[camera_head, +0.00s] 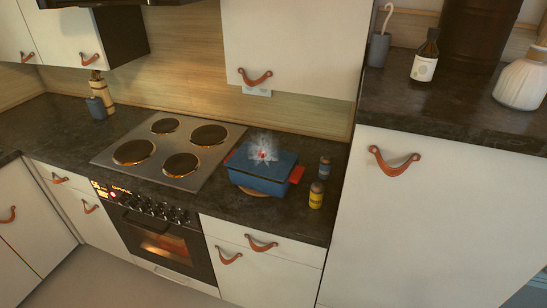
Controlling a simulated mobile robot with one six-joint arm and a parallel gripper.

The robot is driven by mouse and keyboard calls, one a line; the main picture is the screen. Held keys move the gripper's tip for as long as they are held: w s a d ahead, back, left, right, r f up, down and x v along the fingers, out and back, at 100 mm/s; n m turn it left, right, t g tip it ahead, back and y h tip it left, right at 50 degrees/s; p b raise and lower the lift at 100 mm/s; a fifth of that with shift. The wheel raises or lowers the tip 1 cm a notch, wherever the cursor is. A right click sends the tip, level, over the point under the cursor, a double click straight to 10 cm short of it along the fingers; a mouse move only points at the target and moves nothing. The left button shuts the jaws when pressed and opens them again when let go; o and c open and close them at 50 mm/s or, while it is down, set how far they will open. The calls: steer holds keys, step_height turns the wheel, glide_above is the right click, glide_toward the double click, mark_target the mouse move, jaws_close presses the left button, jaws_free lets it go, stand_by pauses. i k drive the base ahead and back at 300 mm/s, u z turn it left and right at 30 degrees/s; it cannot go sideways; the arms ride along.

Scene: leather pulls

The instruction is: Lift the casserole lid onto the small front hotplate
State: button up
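A blue rectangular casserole (262,178) with red handles stands on the dark counter, right of the hob. Its blue lid (246,157) appears to be on it, and a pale steam-like haze with a small red and white spot hides the middle of the lid. The front right hotplate (181,164) looks like the smaller of the two front ones; it is bare. The front left hotplate (133,152) looks larger and is also bare. My gripper is not in view.
A round wooden trivet (254,192) shows under the casserole. Two small jars, a blue-grey one (324,167) and a yellow one (316,195), stand close to its right. A wall cupboard (290,45) hangs above. A tall white unit (430,220) closes the right side.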

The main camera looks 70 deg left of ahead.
mark_target(262, 157)
steer(key=u, duration=0.3)
steer(key=i, duration=0.35)
steer(key=z, duration=0.4)
steer(key=k, duration=0.1)
steer(key=u, duration=2.85)
steer(key=k, duration=0.25)
steer(key=u, duration=1.7)
